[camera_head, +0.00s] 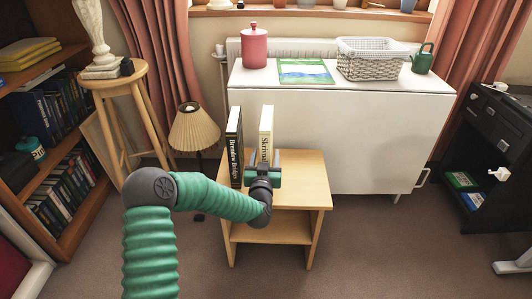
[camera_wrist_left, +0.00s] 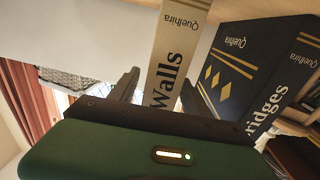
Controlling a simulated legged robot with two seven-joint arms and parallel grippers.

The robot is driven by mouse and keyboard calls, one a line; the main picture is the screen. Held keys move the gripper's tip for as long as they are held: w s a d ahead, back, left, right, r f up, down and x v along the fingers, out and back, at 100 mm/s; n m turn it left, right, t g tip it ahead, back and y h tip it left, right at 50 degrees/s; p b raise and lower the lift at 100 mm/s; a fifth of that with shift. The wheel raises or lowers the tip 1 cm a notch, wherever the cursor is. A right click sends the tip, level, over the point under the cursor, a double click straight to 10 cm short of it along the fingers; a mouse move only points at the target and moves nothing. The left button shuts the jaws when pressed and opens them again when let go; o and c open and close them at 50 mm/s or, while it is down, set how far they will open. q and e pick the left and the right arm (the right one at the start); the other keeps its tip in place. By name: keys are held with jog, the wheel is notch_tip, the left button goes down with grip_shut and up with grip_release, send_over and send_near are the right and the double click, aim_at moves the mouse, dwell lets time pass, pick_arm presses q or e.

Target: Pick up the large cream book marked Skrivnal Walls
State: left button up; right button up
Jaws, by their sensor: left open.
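The cream book marked Skrivnal Walls (camera_head: 266,122) stands upright on the small wooden table, with its spine towards me. In the left wrist view the cream book (camera_wrist_left: 180,45) shows "Walls" and "Quelhira" on its spine. My left gripper (camera_head: 264,160) is in front of the spine. In the left wrist view the left gripper (camera_wrist_left: 158,92) is open, with one finger on each side of the book. The lower part of the spine is hidden behind the gripper. I cannot tell whether the fingers touch the book. My right gripper is not in view.
A dark book marked Bridges (camera_head: 235,145) stands to the left of the cream book, with a gap between; it also shows in the left wrist view (camera_wrist_left: 245,65). The wooden table (camera_head: 305,195) is bare on the right. A white cabinet (camera_head: 390,135) stands behind, a lamp (camera_head: 195,128) at left.

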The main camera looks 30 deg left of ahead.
pick_arm(q)
jog(key=shift+d+r, duration=0.25)
jog(key=shift+d, duration=0.05)
jog(key=shift+c, duration=0.5)
jog(key=shift+a+f, duration=0.15)
jog(key=shift+a, duration=0.1)
jog(key=c, duration=0.7)
grip_shut()
jog(key=shift+d, duration=0.1)
